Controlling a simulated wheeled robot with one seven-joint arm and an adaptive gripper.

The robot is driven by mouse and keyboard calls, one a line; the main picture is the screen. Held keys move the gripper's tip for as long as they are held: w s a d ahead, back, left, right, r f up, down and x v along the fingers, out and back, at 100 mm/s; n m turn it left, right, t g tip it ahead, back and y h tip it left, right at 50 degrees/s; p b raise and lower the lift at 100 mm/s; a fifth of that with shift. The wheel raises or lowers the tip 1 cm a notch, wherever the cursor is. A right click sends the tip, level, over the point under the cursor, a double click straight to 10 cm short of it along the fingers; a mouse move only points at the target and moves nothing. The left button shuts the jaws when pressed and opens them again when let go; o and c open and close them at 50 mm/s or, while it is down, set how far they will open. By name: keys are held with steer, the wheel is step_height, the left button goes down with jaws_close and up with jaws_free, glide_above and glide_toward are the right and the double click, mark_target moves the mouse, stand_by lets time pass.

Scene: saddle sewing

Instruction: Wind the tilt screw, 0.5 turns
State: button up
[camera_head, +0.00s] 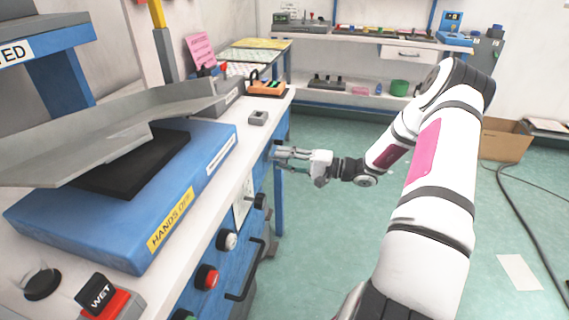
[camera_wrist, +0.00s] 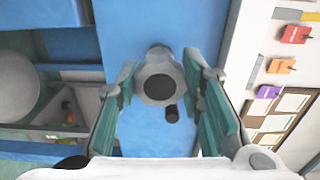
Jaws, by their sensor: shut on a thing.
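The tilt screw (camera_wrist: 160,82) shows in the wrist view as a grey round knob with a small dark peg (camera_wrist: 172,113) below it, on a blue panel (camera_wrist: 150,25). My gripper (camera_wrist: 163,74) has its teal-padded fingers on either side of the knob and is shut on it. In the head view my gripper (camera_head: 278,155) reaches left to the blue front of the bench at its far end. How far the screw is turned cannot be told.
Black (camera_head: 260,201), white (camera_head: 228,240) and red (camera_head: 207,277) knobs and a black bar handle (camera_head: 245,270) stick out of the bench front nearer to me. A small grey block (camera_head: 258,118) sits on the bench top. Green floor to the right is mostly clear.

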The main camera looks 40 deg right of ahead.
steer(key=n+b, duration=0.2)
steer(key=n, duration=0.1)
steer(key=shift+a+f+n, duration=0.1)
steer(key=shift+f+n, duration=0.05)
steer(key=shift+n, duration=0.25)
steer(key=n+b, duration=0.3)
steer(key=shift+n, duration=0.3)
steer(key=n+b, duration=0.3)
steer(key=shift+n+b, duration=1.1)
steer(key=shift+b, duration=0.1)
steer(key=o, duration=1.2)
steer(key=shift+w, duration=0.1)
